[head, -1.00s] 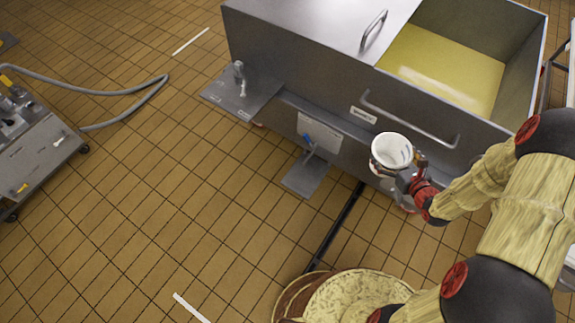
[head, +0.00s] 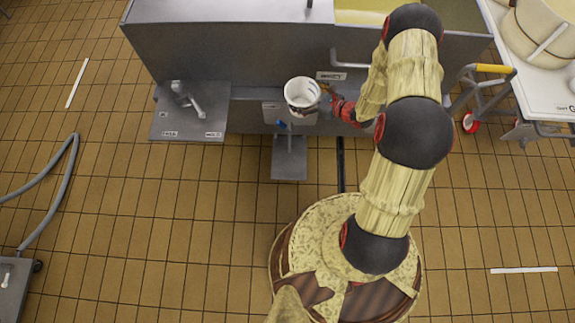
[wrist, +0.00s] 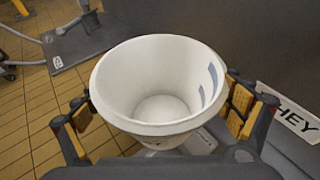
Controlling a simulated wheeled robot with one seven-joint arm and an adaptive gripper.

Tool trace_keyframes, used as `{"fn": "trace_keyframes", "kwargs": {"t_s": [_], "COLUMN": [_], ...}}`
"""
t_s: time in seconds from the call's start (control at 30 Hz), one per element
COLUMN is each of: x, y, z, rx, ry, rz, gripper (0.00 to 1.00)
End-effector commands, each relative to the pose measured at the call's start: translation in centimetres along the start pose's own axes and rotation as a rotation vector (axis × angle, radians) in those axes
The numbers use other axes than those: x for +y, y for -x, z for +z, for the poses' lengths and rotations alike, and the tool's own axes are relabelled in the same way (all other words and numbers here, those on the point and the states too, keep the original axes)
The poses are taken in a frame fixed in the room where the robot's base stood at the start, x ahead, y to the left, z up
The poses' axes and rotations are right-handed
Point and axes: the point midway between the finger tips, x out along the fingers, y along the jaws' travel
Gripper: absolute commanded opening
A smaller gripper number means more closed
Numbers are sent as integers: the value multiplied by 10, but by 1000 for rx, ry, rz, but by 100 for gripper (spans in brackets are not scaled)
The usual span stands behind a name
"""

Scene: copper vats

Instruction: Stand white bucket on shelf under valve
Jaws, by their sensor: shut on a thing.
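The white bucket (head: 301,108) is upright and looks empty, in front of the vat's steel side. My gripper (head: 326,98) is shut on it from the right. In the wrist view, the bucket (wrist: 160,128) fills the middle, with a padded finger of my gripper (wrist: 163,103) on each side of its wall. The bucket partly hides the valve area. A wider shelf (head: 188,128) at left carries a metal tap (head: 185,97).
The steel vat (head: 230,50) spans the back, with a handle (head: 347,60) at right. A wheeled table (head: 545,105) with a yellow-gripped cart handle (head: 490,69) stands at right. A grey hose (head: 62,180) lies at left. Tiled floor between is clear.

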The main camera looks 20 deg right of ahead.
Motion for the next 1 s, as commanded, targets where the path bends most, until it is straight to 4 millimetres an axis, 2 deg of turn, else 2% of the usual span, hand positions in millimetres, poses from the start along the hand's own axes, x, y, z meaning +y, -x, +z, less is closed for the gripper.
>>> {"fn": "trace_keyframes", "kwargs": {"t_s": [0.03, 0.23, 0.47, 0.67, 1.0], "x": [-8, -28, -40, -43, -29], "y": [-6, -20, -30, -34, -39], "z": [-24, -98, -181, -246, -382], "rx": [1, -1, -3, -4, -3], "ry": [0, 20, 40, 52, 69], "rz": [8, 54, 102, 133, 184], "gripper": [64, 64, 64, 64, 64]}}
